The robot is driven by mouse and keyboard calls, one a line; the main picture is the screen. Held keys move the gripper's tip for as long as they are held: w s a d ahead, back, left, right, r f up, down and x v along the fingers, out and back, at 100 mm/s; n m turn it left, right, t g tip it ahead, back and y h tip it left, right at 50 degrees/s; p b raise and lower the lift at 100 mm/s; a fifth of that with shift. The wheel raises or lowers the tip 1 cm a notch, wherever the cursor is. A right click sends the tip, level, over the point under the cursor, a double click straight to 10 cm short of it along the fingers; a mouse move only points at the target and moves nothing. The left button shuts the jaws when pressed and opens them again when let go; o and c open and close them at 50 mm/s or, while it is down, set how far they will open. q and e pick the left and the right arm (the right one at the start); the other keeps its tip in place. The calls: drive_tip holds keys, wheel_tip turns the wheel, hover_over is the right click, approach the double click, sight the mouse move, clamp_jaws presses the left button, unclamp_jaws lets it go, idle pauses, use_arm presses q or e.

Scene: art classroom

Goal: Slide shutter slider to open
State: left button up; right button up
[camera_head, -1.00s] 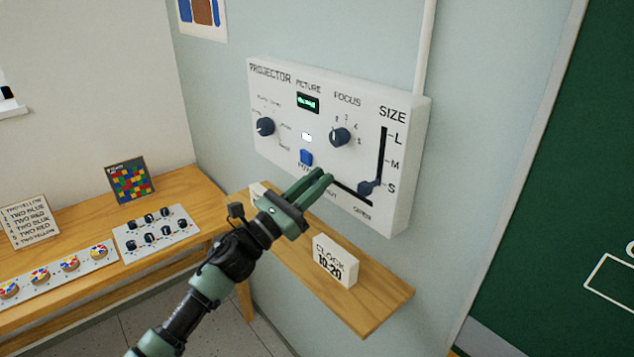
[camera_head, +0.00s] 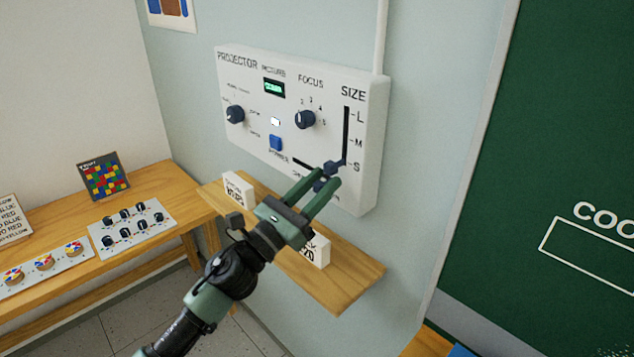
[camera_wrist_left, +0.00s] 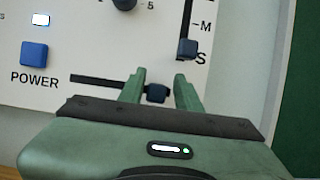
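The white projector panel (camera_head: 228,110) is on the wall. Its shutter slider is a small dark blue knob (camera_head: 320,184) in a horizontal slot along the panel's lower edge. In the left wrist view the knob (camera_wrist_left: 157,93) is at or near the slot's right end, with bare slot to its left. My left gripper (camera_head: 323,187) is open, with one finger on each side of the knob; its fingertips (camera_wrist_left: 158,80) stand at the panel. A narrow gap shows at the right finger; contact on the left is unclear. My right gripper is not in view.
The size slider knob (camera_head: 335,166) is just above my fingers. A blue power button (camera_head: 275,142) is to the left.

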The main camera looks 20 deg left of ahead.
use_arm(q)
drive_tip(key=shift+d, duration=0.15)
drive_tip(key=shift+s+a+f, duration=0.2)
drive_tip(key=shift+s+f, duration=0.05)
drive_tip(key=shift+s, duration=0.05)
drive_tip(key=b+v, duration=0.4)
drive_tip(key=v, duration=0.3)
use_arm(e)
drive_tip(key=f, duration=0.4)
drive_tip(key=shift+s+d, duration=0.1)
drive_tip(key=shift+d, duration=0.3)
use_arm(q)
drive_tip(key=shift+s+r, duration=0.1)
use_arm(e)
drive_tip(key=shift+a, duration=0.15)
